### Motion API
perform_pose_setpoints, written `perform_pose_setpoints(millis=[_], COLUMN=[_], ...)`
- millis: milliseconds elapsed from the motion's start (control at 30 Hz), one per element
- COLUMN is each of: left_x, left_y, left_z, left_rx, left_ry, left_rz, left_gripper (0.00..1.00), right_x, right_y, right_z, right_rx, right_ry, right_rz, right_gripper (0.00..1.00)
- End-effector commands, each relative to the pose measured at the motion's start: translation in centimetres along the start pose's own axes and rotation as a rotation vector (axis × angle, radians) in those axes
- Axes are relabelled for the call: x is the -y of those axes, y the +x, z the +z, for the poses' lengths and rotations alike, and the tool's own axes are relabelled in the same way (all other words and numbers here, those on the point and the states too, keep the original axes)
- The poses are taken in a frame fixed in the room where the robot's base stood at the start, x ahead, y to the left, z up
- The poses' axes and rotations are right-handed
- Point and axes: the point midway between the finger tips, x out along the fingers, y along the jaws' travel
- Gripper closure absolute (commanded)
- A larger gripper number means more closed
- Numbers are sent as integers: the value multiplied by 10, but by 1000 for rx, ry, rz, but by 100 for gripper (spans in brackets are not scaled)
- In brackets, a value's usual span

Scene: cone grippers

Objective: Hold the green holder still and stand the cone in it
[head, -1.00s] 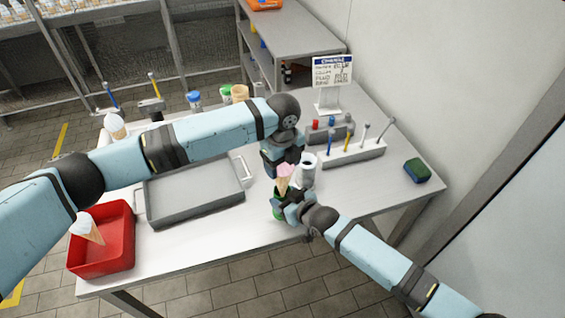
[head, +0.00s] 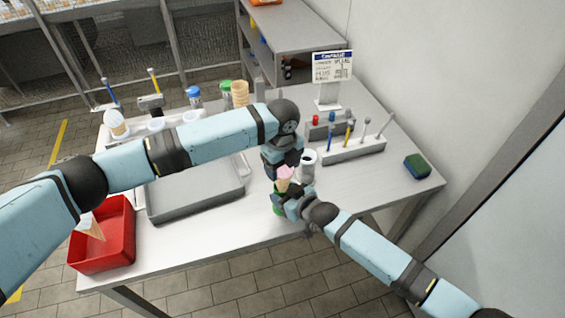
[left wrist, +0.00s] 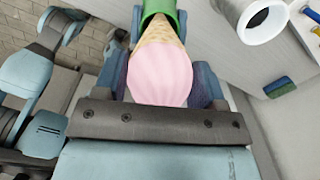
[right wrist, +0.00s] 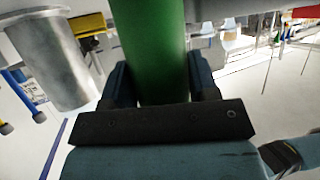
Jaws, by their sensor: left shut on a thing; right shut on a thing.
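The cone with a pink scoop (head: 285,173) is upright over the table's front edge area, and it fills the left wrist view (left wrist: 160,72). My left gripper (head: 281,168) is shut on the cone. The green holder (head: 278,210) is a tube standing below it. My right gripper (head: 285,199) is shut around the holder, whose green side shows in the right wrist view (right wrist: 155,50). In the left wrist view the cone's narrow end meets the holder's mouth (left wrist: 163,12) and its tip is hidden. I cannot tell how deep it sits.
A white-grey cup (head: 307,165) stands close to the right of the holder. A grey tray (head: 195,195) lies to the left, and a red bin (head: 103,262) with a cone is at far left. A tool rack (head: 350,150) and a green-blue sponge (head: 417,166) are at right.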

Motion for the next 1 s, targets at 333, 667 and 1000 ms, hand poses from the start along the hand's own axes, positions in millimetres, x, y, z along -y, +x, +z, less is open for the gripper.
perform_pose_setpoints(millis=[333,667,1000], left_x=[0,0,0], left_y=[11,21,28], left_z=[0,0,0], left_rx=[0,0,0], left_ry=[0,1,0], left_rz=[0,0,0], left_gripper=[47,47,22], right_x=[0,0,0], right_y=[0,0,0], right_z=[0,0,0], right_rx=[0,0,0], right_ry=[0,0,0], right_rz=[0,0,0], right_gripper=[69,69,69])
